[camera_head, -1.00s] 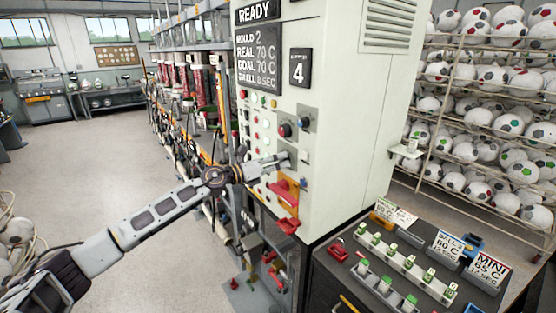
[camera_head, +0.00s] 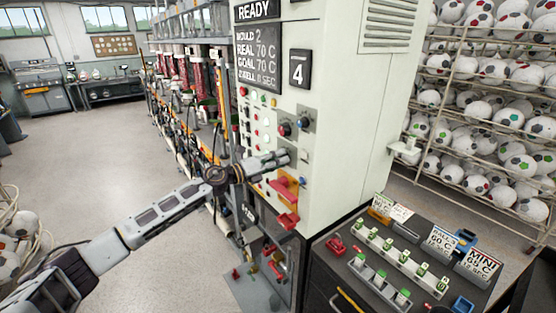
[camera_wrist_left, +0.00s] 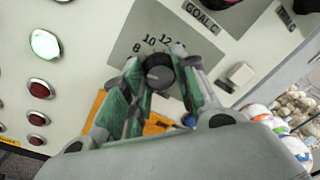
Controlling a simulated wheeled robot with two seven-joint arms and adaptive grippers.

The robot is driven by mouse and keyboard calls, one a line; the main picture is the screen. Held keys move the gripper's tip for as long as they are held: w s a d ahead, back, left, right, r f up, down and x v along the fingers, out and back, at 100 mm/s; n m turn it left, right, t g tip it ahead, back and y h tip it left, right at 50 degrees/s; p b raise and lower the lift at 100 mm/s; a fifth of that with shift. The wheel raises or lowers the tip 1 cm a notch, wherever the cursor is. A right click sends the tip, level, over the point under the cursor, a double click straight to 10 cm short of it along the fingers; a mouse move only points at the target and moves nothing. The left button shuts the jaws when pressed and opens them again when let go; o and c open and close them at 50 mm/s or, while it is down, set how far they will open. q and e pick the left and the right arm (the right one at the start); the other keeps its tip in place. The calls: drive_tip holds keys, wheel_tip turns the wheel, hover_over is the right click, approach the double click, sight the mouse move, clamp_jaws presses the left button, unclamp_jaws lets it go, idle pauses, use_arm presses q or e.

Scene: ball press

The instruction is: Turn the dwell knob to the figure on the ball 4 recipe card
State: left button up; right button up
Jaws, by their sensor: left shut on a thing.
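My left gripper (camera_head: 282,157) reaches the control panel of the white press (camera_head: 345,140). In the left wrist view its green-padded fingers are closed around the dark round dwell knob (camera_wrist_left: 159,74). A scale (camera_wrist_left: 150,40) above the knob shows 8, 10 and 12, with a further figure partly hidden; I cannot tell the pointer's exact figure. The dark display (camera_head: 259,62) has a bottom dwell line that seems to read 11 SEC. Recipe cards stand on the bench; one (camera_head: 440,241) starts with BALL, but its smaller figures are blurred. My right gripper is out of view.
A plate (camera_head: 299,69) on the press shows 4. The GOAL C knob (camera_wrist_left: 215,3) sits above the dwell knob. Red levers (camera_head: 284,192) project below the gripper. The dark bench (camera_head: 345,275) holds racks of small green-topped pieces. Ball shelves (camera_head: 480,110) stand behind.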

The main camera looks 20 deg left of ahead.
use_arm(q)
drive_tip(key=o, duration=1)
drive_tip(key=shift+o, duration=0.2)
drive_tip(key=v, duration=1.2)
idle(0.5)
idle(0.8)
